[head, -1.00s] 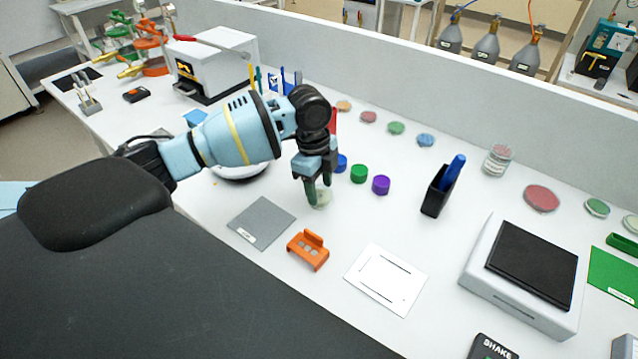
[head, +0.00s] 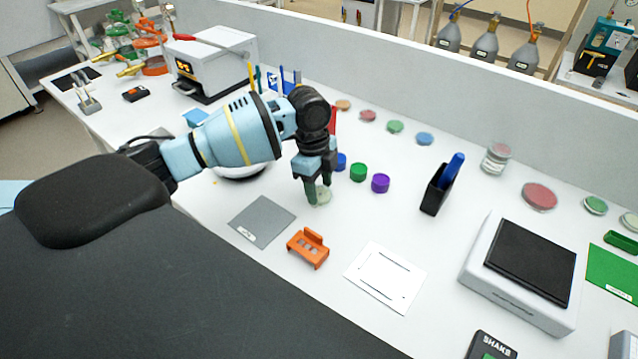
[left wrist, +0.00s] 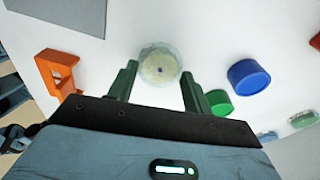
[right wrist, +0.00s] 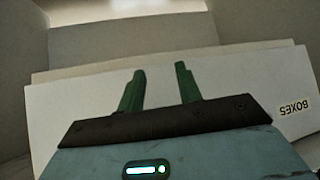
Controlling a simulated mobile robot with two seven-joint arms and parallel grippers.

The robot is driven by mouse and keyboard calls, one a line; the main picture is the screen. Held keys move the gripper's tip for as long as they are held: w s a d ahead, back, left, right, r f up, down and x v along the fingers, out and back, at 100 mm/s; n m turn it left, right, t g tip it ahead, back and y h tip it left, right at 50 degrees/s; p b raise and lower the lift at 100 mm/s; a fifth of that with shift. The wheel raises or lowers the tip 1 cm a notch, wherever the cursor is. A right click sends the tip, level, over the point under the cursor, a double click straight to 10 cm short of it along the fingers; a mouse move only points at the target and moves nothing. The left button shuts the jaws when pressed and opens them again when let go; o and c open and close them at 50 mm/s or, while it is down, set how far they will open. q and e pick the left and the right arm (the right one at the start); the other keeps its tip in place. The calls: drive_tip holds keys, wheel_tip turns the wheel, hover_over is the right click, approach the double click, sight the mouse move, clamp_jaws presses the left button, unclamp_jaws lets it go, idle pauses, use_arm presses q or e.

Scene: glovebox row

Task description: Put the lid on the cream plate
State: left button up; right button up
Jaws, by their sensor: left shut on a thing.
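My left gripper (head: 317,190) points down over the table, its fingers shut on the clear round lid (left wrist: 160,84). The lid is see-through and sits between the fingertips in the left wrist view. The cream plate (left wrist: 159,66), a small round dish with pale cream filling, shows through and under the lid, nearly centred. In the head view the plate (head: 320,198) is a pale disc at the fingertips, partly hidden by them. I cannot tell whether lid and plate touch. My right gripper (right wrist: 160,80) is open and empty, seen only in the right wrist view.
Blue, green (head: 358,172) and purple (head: 380,183) round pieces stand close to the right of the left gripper. A grey mat (head: 262,221), an orange holder (head: 308,248) and a white card (head: 385,278) lie in front. A pale box labelled BOXES (right wrist: 60,130) is before my right gripper.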

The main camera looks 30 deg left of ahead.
use_arm(q)
drive_tip(key=shift+f, duration=0.15)
idle(0.7)
drive_tip(key=o, duration=1)
drive_tip(key=r, duration=0.5)
drive_tip(key=a+r, duration=0.1)
drive_tip(key=r, duration=0.1)
drive_tip(key=shift+r, duration=0.4)
drive_tip(key=shift+s, duration=0.1)
